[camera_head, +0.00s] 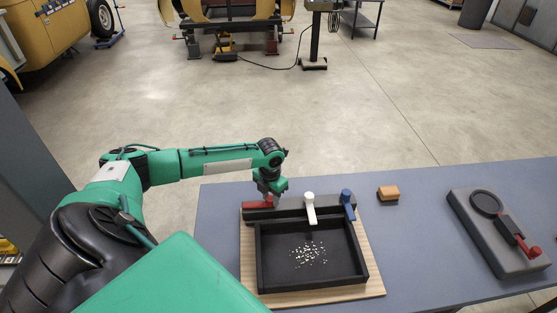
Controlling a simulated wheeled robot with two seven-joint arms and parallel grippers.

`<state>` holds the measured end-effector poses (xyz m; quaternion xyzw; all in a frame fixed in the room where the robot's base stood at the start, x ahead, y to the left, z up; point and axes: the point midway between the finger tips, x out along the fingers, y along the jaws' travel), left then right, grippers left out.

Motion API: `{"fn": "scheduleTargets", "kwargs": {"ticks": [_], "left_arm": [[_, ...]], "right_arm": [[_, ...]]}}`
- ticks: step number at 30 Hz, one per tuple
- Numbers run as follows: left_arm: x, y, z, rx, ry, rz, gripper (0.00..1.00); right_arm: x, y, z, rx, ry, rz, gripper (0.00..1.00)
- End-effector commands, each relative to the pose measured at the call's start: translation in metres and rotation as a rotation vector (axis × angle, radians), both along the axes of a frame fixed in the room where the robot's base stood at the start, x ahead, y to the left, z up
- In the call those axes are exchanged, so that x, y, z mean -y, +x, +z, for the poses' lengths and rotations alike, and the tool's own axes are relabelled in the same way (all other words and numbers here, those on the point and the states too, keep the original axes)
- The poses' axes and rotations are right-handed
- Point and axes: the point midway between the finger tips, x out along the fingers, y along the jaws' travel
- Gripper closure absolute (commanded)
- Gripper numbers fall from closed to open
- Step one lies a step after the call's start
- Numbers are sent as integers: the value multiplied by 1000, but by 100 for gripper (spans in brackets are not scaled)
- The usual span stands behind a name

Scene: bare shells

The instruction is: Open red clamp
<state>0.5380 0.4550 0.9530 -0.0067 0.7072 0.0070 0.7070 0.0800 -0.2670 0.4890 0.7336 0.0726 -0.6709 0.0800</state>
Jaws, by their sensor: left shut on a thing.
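The red clamp (258,205) is at the left end of a dark bar along the back of a black tray (312,290). The tray is fixed on a wooden board (376,284). My left gripper (269,197) comes down from above and is shut on the red clamp, covering part of it. A white clamp (310,208) and a blue clamp (348,204) stand on the same bar to the right, their handles raised. The red clamp's part looks low and lies sideways. My right gripper is not in view.
Small white bits (308,254) lie in the tray. An orange-brown block (388,193) sits right of the board. A grey device with a red handle (497,232) stands at the table's right. The blue table (425,235) is clear between them.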

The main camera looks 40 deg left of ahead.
Motion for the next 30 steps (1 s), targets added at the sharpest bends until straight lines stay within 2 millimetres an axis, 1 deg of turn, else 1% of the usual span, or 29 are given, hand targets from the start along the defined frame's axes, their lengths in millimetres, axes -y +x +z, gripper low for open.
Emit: {"fn": "scheduleTargets", "kwargs": {"ticks": [3,13,14,15,17,21,26,30], "left_arm": [[-3,-2,0,0,1,-5,100],[-3,-2,0,0,0,-7,100],[-3,-2,0,0,0,-7,66],[-2,-2,0,0,0,-7,58],[-2,-2,0,0,0,-7,47],[-2,-2,0,0,0,-6,46],[-2,-2,1,1,0,-6,46],[-3,-1,11,3,-1,-6,46]], "right_arm": [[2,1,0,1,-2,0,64],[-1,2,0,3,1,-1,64],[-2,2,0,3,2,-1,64],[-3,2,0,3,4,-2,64],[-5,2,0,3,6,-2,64],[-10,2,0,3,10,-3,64],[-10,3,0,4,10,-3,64],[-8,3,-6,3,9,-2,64]]}}
